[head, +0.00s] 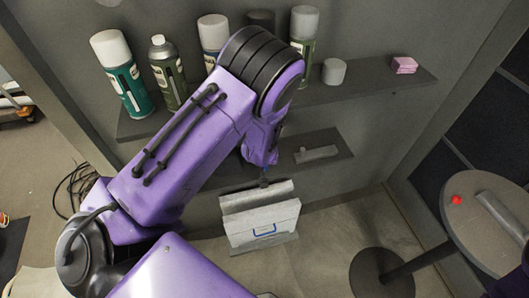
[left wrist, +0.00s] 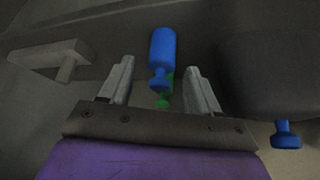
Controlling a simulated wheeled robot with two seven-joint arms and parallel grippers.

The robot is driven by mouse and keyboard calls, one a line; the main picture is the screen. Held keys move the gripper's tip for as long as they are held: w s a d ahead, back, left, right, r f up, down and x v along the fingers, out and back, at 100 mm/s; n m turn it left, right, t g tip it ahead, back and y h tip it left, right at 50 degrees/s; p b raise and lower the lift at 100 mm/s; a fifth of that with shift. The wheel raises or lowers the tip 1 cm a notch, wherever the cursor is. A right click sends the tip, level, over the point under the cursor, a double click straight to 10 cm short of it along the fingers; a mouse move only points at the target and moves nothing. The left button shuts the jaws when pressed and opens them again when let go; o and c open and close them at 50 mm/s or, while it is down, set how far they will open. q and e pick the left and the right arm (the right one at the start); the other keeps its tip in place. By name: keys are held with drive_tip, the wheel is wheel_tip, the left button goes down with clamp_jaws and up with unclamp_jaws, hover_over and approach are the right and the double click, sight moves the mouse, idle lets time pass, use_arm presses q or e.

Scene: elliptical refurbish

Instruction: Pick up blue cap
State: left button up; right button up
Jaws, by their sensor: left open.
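In the left wrist view a blue piece (left wrist: 162,47), rounded with a narrower knob at its near end, shows between and beyond the fingertips of my left gripper (left wrist: 158,75). A green piece (left wrist: 166,86) shows partly behind and below it. The fingers are apart with nothing held between them. A second blue piece (left wrist: 285,135) shows at the right, outside the fingers, under a dark rounded block. I cannot tell which blue piece is the cap. My right gripper is not in view.
Several spray cans (head: 125,82) stand on the upper shelf, with a grey cup (head: 334,71) and a pink block (head: 403,65). A lower shelf (head: 330,142) is behind my arm. A grey box (head: 262,226) stands below. A round table (head: 480,235) holds a red piece (head: 456,200).

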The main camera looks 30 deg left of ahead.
use_arm(q)
drive_tip(key=shift+x, duration=1.1)
drive_tip(key=shift+s+r, duration=0.1)
drive_tip(key=shift+r, duration=0.05)
drive_tip(key=c, duration=1.1)
